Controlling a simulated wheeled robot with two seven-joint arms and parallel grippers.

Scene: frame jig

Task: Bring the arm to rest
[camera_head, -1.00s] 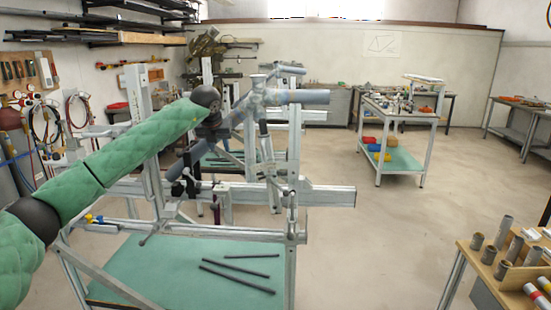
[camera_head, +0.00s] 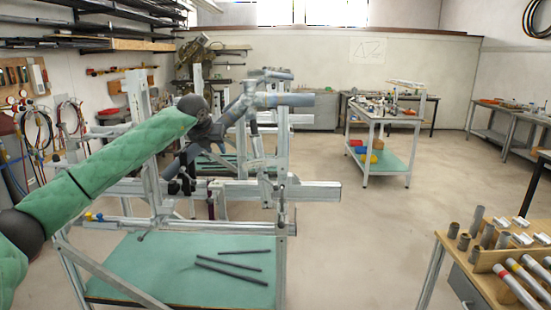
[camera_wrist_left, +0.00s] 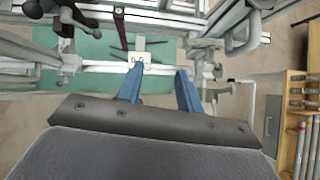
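My left arm, in a green quilted sleeve, reaches in from the left in the head view. Its gripper (camera_head: 182,168) is dark and small there, in front of the metal frame jig (camera_head: 240,190), and partly lost against the jig's clamps. In the left wrist view the two blue fingers of the left gripper (camera_wrist_left: 160,88) stand apart with nothing between them, so it is open. Beyond them lie a jig rail and the green lower shelf. A grey tube assembly (camera_head: 285,100) sits at the top of the jig. I cannot tell whether the gripper touches the jig. My right gripper is not in view.
Dark rods (camera_head: 232,268) lie on the jig's green lower shelf (camera_head: 150,262). A wooden-topped bench (camera_head: 450,240) with tube pieces stands at lower right. A trolley (camera_head: 385,121) with coloured bins stands behind. The floor between the jig and the bench is clear.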

